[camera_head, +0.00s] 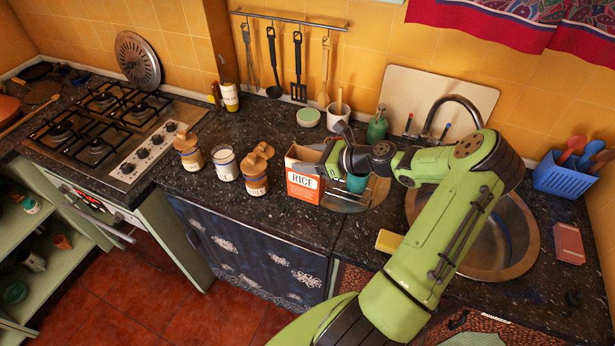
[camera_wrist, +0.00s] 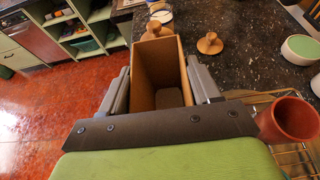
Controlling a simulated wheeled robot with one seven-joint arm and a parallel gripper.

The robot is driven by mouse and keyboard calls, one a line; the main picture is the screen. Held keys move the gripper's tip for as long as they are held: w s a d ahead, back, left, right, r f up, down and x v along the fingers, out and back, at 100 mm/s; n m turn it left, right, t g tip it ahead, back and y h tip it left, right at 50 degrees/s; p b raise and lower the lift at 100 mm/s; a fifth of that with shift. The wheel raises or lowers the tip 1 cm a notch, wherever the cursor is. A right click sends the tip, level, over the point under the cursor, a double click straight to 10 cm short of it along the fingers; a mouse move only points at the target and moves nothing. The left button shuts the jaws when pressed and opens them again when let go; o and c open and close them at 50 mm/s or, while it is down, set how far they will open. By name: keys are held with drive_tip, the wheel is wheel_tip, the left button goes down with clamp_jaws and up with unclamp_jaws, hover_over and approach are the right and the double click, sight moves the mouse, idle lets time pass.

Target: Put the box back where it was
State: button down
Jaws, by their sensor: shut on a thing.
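The box is an orange and white carton marked RICE (camera_head: 303,187), upright on or just above the dark counter near its front edge; I cannot tell whether its base touches. In the wrist view the box (camera_wrist: 145,70) is open at the top, with bare brown inner walls. My gripper (camera_head: 325,165) comes in from the right and is shut on the box. In the wrist view my gripper (camera_wrist: 163,88) has one grey finger against each side of the box. The box's far lower edge is hidden.
A lidded jar (camera_head: 256,180) stands close left of the box, beside an open jar (camera_head: 226,166) and another lidded jar (camera_head: 188,152). A loose wooden lid (camera_wrist: 210,43) lies behind. A red cup (camera_wrist: 288,118) on a wire rack (camera_wrist: 292,152) is close to the gripper's right.

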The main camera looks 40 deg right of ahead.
drive_tip(key=shift+f, duration=2.25)
drive_tip(key=shift+c, duration=1.2)
unclamp_jaws()
